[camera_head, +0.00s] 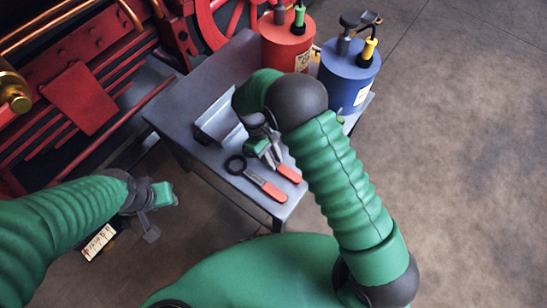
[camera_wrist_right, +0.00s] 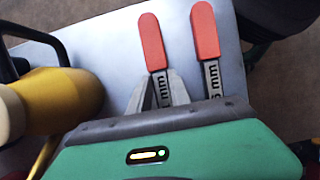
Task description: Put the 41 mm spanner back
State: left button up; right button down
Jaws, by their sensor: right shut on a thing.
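Two red-handled spanners are at the grey bench (camera_head: 190,142). My right gripper (camera_head: 270,156) is shut on the shank of one spanner (camera_head: 289,174). In the right wrist view this spanner (camera_wrist_right: 152,42) sits between the fingers; its label shows "mm", but its number is hidden. I cannot tell whether it touches the bench. The other spanner (camera_head: 272,190) lies beside it with a dark ring end; its label (camera_wrist_right: 212,78) ends in "6 mm". My left gripper (camera_head: 155,212) hangs left of the bench, away from both spanners; its finger gap is unclear.
A pale angled metal piece (camera_head: 218,120) stands on the bench, partly behind my right arm. A red canister (camera_head: 286,48) and a blue canister (camera_head: 348,82) stand at the back. Red machinery (camera_head: 80,100) is at the left. The floor at right is clear.

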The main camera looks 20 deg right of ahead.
jog(key=c, duration=1.1)
grip_release()
